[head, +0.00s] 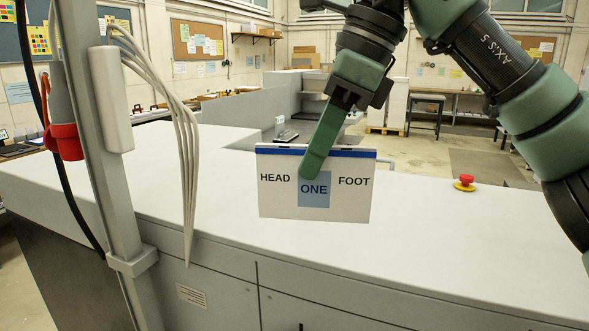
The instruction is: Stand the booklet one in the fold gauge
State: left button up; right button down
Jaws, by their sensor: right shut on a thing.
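The booklet one (275,198) is a white card with a blue strip along its top edge and the words HEAD, ONE and FOOT on its face. It hangs upright with a very slight tilt, in front of the machine's white top. My right gripper (316,158) comes down from above and is shut on the booklet near the middle of its top edge. One green finger covers part of the face above ONE. The fold gauge cannot be made out in this view. My left gripper is not in view.
The white machine top (440,235) is broad and mostly clear. A red emergency button (466,180) on a yellow base stands on it at the right. A grey post (100,150) with hanging cables (185,130) and a red plug (66,142) stands at the left.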

jog(key=s+d+f+n+g+h, duration=0.1)
jog(key=d+f+n, duration=0.4)
jog(key=f, duration=0.6)
jog(key=s+d+f+n+g+h, duration=0.2)
jog(key=s+d+f+n, duration=0.2)
jog(key=f, duration=0.7)
jog(key=s+d+f+n+g+h, duration=0.1)
jog(key=s+d+f+n+g, duration=0.1)
jog(key=d+f+n, duration=0.5)
notch_tip(320, 180, down, 5)
jog(key=n, duration=0.3)
jog(key=shift+s+d, duration=0.2)
